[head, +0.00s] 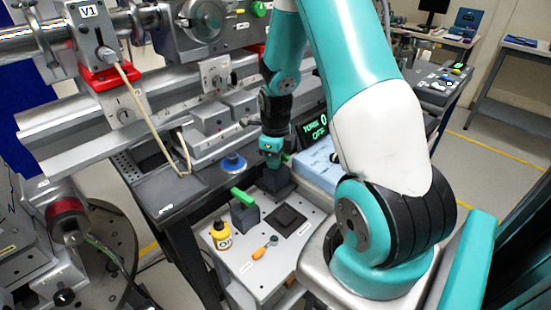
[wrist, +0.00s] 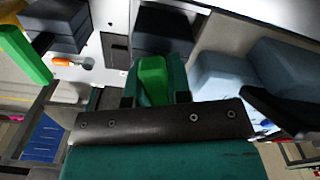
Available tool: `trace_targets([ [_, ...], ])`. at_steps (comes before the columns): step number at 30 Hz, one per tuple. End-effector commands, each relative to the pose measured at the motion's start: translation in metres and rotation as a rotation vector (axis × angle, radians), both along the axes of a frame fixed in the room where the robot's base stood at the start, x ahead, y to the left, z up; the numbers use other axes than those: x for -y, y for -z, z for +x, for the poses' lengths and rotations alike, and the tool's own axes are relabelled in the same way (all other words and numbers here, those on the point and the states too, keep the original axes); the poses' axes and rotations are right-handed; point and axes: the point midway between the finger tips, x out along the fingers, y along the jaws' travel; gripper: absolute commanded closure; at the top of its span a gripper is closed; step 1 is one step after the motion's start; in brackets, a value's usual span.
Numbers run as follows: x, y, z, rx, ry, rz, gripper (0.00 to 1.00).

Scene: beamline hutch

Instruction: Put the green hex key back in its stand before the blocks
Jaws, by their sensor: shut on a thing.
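My gripper (head: 271,153) points down over the back of the white bench top. It is shut on a green piece, which I take to be the green hex key (wrist: 153,82); only its green part shows between the fingers in the wrist view. A dark block, perhaps the stand (head: 278,181), is right below my gripper; it also shows in the wrist view (wrist: 165,30). I cannot tell whether the key touches it. A second dark block (head: 246,217) has a green bar (head: 243,197) on top. Pale blue blocks (head: 317,170) lie right of my gripper.
A yellow bottle (head: 221,237), an orange-handled tool (head: 262,248) and a dark square pad (head: 289,220) are on the white top (head: 245,270). A display reading OFF (head: 315,131) stands behind my gripper. A blue-topped round piece (head: 233,163) sits on the grey bench to the left.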

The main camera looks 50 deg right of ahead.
Motion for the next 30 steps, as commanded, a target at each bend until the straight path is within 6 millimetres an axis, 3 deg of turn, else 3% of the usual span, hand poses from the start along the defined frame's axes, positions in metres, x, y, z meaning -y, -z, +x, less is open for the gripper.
trace_targets([
  [5,0.0,0.005,0.0,0.0,0.0,0.0,1.0],
  [6,0.0,0.004,0.0,0.0,0.0,0.0,0.75],
  [9,0.0,0.004,0.0,0.0,0.0,0.0,0.56],
  [20,0.0,-0.005,0.0,0.001,0.0,-0.001,0.56],
  [30,0.0,-0.074,0.001,0.006,0.0,-0.003,0.56],
])
